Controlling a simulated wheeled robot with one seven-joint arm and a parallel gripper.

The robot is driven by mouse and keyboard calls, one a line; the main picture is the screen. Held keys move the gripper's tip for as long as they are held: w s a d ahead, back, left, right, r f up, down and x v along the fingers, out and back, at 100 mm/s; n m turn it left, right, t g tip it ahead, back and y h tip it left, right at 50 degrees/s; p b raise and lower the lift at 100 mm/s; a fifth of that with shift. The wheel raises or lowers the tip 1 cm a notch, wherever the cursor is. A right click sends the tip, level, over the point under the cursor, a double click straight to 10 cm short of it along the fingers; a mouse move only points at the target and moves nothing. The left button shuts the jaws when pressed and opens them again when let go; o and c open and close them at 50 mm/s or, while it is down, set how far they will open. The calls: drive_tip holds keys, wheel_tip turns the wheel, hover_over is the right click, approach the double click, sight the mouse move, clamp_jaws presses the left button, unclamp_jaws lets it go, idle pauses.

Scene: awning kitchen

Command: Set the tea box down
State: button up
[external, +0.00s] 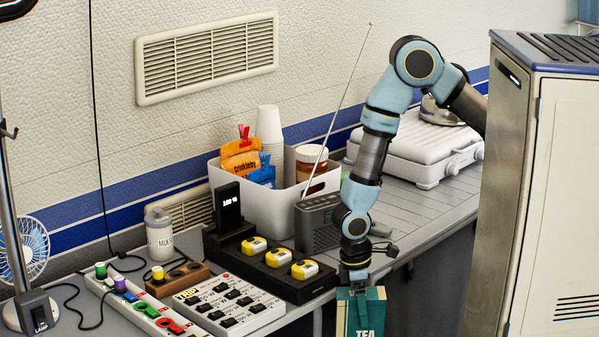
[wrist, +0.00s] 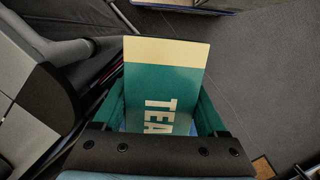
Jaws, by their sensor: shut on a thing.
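The tea box (external: 372,310) is green with white "TEA" lettering. It hangs under my gripper (external: 354,284) in the external view, just off the front edge of the counter (external: 412,222). In the wrist view the tea box (wrist: 165,85) shows its green face and a cream band at its far end. My gripper (wrist: 163,125) is shut on it, with green fingers along both sides. The lower part of the box is cut off by the external picture's bottom edge. Dark floor shows beyond the box in the wrist view.
Near the gripper stand a grey radio (external: 318,224) with a long antenna and a black tray (external: 262,281) with yellow items. A white bin (external: 236,200) stands behind. A metal cabinet (external: 545,200) rises at right. Bare counter lies right of the radio, before the white case (external: 415,150).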

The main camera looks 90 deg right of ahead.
drive_tip(key=shift+s+d+f, duration=0.1)
drive_tip(key=shift+s+f, duration=0.35)
drive_tip(key=shift+f, duration=0.35)
drive_tip(key=a+r+p, duration=0.6)
drive_tip(key=a+r, duration=0.3)
drive_tip(key=r, duration=0.5)
drive_tip(key=s+d+r+m+t+y, duration=0.15)
drive_tip(key=s+d+m, duration=0.3)
drive_tip(key=d, duration=0.65)
drive_tip(key=s+d+r+m+b, duration=0.1)
drive_tip(key=s+d+r+m, duration=0.35)
drive_tip(key=d, duration=0.75)
drive_tip(key=s+d+r+m, duration=0.1)
drive_tip(key=s+d+m, duration=0.2)
drive_tip(key=d+m, duration=0.6)
drive_tip(key=w+d+r+m+t+b, duration=0.1)
drive_tip(key=d+r+m+b, duration=0.2)
drive_tip(key=d, duration=0.8)
drive_tip(key=w+d+r+m+t+b, duration=0.1)
drive_tip(key=d+r+m+b, duration=0.1)
drive_tip(key=d+m, duration=0.65)
wheel_tip(320, 180, down, 9)
drive_tip(key=d+n+p, duration=0.2)
drive_tip(key=shift+d+f+n, duration=0.2)
drive_tip(key=shift+d+n, duration=0.15)
drive_tip(key=shift+s+g, duration=0.1)
drive_tip(key=shift+g, duration=0.15)
